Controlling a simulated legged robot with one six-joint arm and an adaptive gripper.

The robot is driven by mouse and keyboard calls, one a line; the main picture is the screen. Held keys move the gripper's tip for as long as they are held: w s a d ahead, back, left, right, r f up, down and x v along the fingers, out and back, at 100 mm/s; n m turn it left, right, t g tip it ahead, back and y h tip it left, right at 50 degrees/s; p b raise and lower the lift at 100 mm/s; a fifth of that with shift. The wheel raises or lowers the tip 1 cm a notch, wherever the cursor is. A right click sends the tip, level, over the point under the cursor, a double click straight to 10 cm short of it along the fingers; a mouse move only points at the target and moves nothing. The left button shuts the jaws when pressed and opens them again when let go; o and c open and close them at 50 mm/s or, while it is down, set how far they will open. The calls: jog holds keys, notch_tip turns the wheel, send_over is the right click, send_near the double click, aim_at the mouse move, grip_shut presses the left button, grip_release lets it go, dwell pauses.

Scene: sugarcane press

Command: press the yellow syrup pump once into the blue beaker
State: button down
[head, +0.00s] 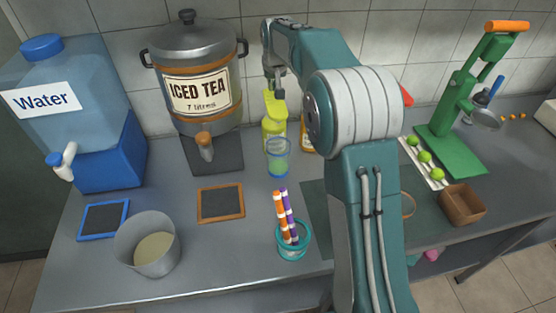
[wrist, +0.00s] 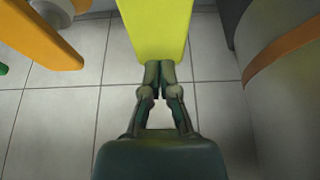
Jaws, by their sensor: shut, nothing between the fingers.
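The yellow syrup pump (head: 274,105) sits upright on its yellow bottle (head: 273,130) near the back wall, right of the iced tea urn. The blue beaker (head: 278,157) stands just in front of the bottle, below the pump's front. My gripper (head: 274,83) points down right above the pump head, shut and empty. In the wrist view the shut fingertips (wrist: 159,70) are at the edge of the yellow pump head (wrist: 158,28). I cannot tell whether they touch it.
The iced tea urn (head: 178,75) stands close on the left. An orange bottle (head: 307,138) is close on the right, partly hidden by my arm. A cup of striped straws (head: 294,245) stands at the front. The green press (head: 462,110) is farther right.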

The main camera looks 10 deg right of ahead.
jog(key=shift+r, duration=3)
jog(key=s+d+r, duration=0.1)
jog(key=s+r, duration=0.2)
jog(key=s, duration=0.8)
jog(key=s+d+r, duration=0.1)
jog(key=s+r, duration=0.3)
jog(key=s, duration=0.8)
jog(key=s+f, duration=0.4)
jog(key=s, duration=0.6)
jog(key=s+f+t, duration=0.1)
jog(key=s+f, duration=0.4)
jog(key=s, duration=0.5)
jog(key=shift+s+d, duration=0.15)
jog(key=shift+d, duration=0.05)
